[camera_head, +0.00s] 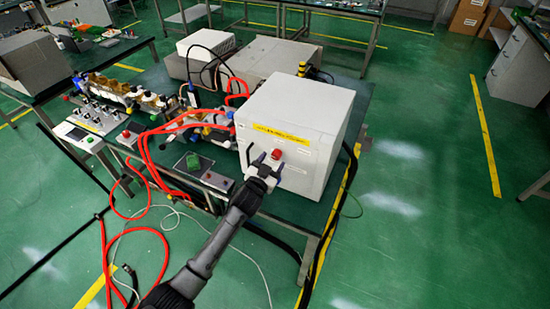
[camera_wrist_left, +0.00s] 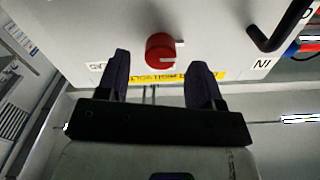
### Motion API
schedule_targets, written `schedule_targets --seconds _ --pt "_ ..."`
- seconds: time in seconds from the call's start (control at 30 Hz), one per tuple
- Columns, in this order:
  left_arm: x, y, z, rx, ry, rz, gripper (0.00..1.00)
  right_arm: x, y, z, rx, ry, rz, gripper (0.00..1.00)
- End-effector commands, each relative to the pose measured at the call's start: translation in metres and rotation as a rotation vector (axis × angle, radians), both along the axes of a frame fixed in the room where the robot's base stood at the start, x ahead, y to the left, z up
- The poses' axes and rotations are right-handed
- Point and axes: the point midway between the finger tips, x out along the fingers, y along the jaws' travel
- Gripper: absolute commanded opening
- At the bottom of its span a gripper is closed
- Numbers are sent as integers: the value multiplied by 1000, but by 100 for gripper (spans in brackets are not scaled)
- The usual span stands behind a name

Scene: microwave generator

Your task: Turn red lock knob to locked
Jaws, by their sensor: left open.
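The red lock knob (camera_head: 276,154) is on the front face of a white box (camera_head: 290,120), just below a yellow label strip. In the left wrist view the knob (camera_wrist_left: 161,50) is round, with a pale mark line on its face. My left gripper (camera_head: 268,163) is open in front of the box face. In the left wrist view its two dark fingers (camera_wrist_left: 159,75) stand apart, with the knob between and a little beyond their tips. I see no clear contact with the knob. My right gripper is not in view; a dark piece at the right edge cannot be identified.
Red hoses (camera_head: 150,150) and black cables run left of the box and down to the floor. A dark handle (camera_wrist_left: 275,32) juts out near the knob in the wrist view. Green floor (camera_head: 430,210) is clear at right.

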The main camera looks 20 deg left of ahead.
Motion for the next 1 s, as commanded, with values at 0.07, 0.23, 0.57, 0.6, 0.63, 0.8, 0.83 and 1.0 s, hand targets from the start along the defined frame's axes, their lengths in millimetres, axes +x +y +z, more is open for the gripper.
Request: schedule_targets --seconds 0.07,0.23,0.57,0.6,0.63,0.8,0.83,1.0 --pt "10 0 0 0 0 1 60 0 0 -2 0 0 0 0" --pt "23 0 0 0 0 0 60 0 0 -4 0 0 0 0" --pt "29 0 0 0 0 0 60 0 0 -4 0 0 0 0" --pt "29 0 0 0 0 0 60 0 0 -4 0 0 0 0" --pt "29 0 0 0 0 0 60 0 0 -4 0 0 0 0" --pt "29 0 0 0 1 0 50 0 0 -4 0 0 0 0" --pt "29 0 0 0 1 0 47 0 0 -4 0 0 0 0" --pt "29 0 0 0 1 0 31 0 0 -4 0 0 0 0"
